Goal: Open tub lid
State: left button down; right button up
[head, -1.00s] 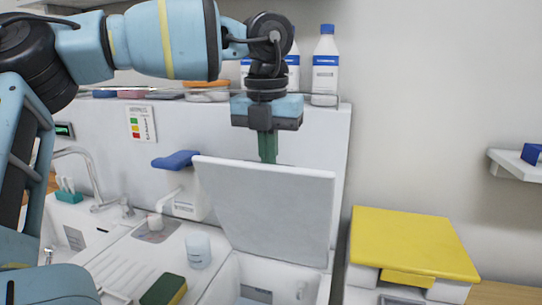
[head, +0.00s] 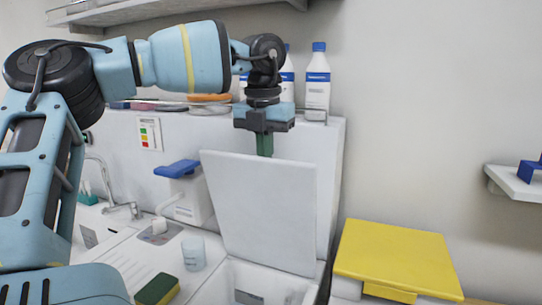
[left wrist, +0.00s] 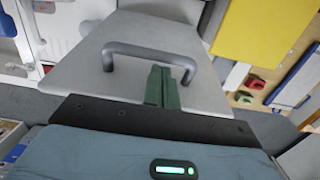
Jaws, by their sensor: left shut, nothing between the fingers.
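The white tub (head: 210,288) is at the bottom centre of the head view. Its flat pale lid (head: 262,215) stands raised and steep above the opening. In the left wrist view the lid (left wrist: 158,25) fills the upper middle and carries a dark grey bar handle (left wrist: 140,50). My left gripper (head: 264,153) is at the lid's top edge, on its far side, with its green fingertips partly hidden by the lid. In the wrist view the shut, empty fingers (left wrist: 160,72) sit between the handle's ends; I cannot tell whether they touch it. My right gripper is not in view.
A yellow-topped bin (head: 395,255) stands shut to the right. A cup (head: 193,252), a sponge (head: 157,289) and a blue-topped dispenser (head: 177,169) are left of the tub. Bottles (head: 317,80) stand on the ledge behind my gripper. A wall shelf (head: 515,182) is at the right.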

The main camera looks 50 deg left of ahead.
pick_arm(q)
jog(key=shift+s+a, duration=0.1)
jog(key=shift+a, duration=0.05)
notch_tip(320, 180, up, 8)
jog(key=shift+s+f, duration=0.15)
jog(key=shift+s, duration=0.1)
dwell(0.4)
dwell(0.4)
